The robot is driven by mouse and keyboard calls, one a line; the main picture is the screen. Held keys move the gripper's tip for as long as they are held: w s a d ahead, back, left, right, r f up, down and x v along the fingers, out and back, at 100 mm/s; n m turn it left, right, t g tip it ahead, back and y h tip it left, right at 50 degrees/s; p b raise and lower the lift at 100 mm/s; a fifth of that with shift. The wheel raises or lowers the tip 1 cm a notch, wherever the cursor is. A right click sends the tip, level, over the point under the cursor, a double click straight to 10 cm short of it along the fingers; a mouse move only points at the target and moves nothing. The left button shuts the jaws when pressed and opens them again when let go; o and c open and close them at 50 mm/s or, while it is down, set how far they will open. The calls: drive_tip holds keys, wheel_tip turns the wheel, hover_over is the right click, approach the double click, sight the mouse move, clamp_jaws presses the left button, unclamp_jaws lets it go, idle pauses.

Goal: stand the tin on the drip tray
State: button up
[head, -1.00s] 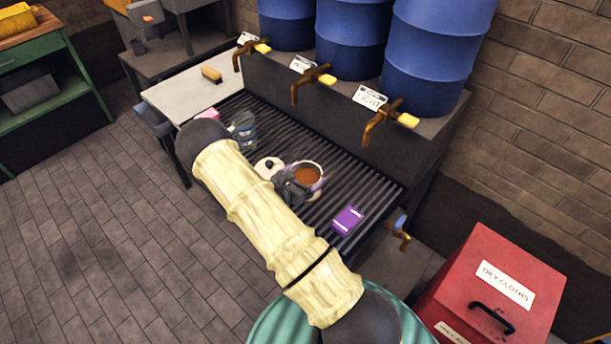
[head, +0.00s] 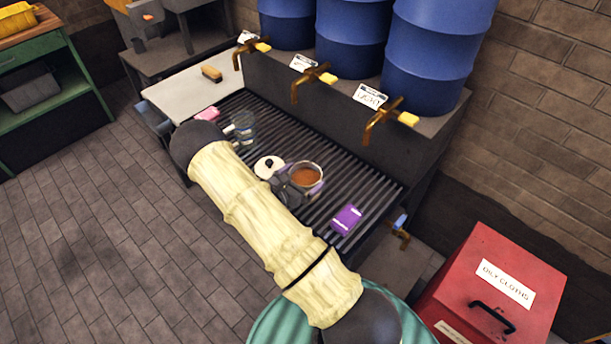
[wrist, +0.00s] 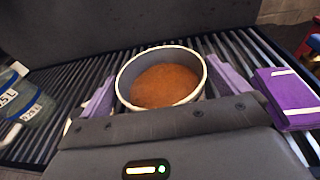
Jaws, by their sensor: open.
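The tin (head: 306,175) is round and pale-rimmed, with brown contents. It is upright on the black slatted drip tray (head: 375,190). In the wrist view the tin (wrist: 161,80) stands between the two purple fingers of my gripper (wrist: 160,95). The fingers are spread apart, one on each side of it. Whether either finger touches the tin's wall I cannot tell. In the head view my gripper (head: 300,189) is at the tin's near side, partly hidden by my arm. The lower near side of the tin is hidden by the gripper body.
A clear jug (head: 245,127) stands farther left. A purple box (head: 347,219) lies to the right. Brass taps (head: 383,122) overhang the tray's back, below blue drums (head: 428,55). A red bin (head: 495,290) stands front right.

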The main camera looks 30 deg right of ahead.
drive_tip(key=b+v, duration=0.1)
drive_tip(key=v, duration=0.9)
drive_tip(key=shift+a, duration=0.25)
drive_tip(key=shift+s+d+r, duration=0.1)
drive_tip(key=shift+s, duration=0.05)
